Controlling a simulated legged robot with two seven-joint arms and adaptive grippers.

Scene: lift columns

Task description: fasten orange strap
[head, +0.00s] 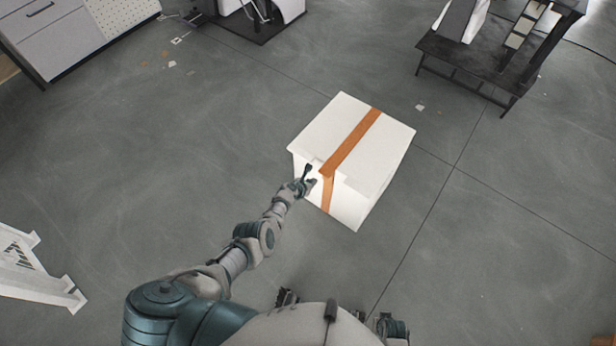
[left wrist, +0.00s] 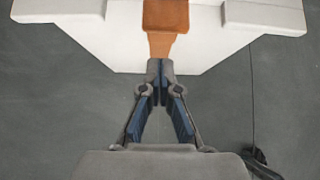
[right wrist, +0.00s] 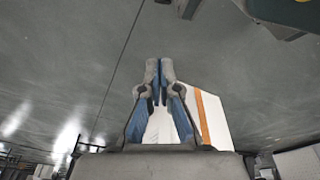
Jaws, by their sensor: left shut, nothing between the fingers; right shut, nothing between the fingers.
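A white box (head: 381,147) stands on the floor ahead of me. The orange strap (head: 352,143) runs across its top and down the near side; it also shows in the left wrist view (left wrist: 166,18). My left gripper (head: 308,175) is at the box's near side, just left of the strap in the head view. In the left wrist view its closed, empty fingertips (left wrist: 160,68) lie just below the strap's end; whether they touch it I cannot tell. My right gripper (right wrist: 160,66) is shut and empty, with the box (right wrist: 217,125) and strap (right wrist: 202,118) seen behind it.
A dark bench (head: 470,62) with items on it stands at the back right. A grey cabinet (head: 60,45) is at the back left, and a white frame (head: 38,278) at the left. The grey floor around the box is clear.

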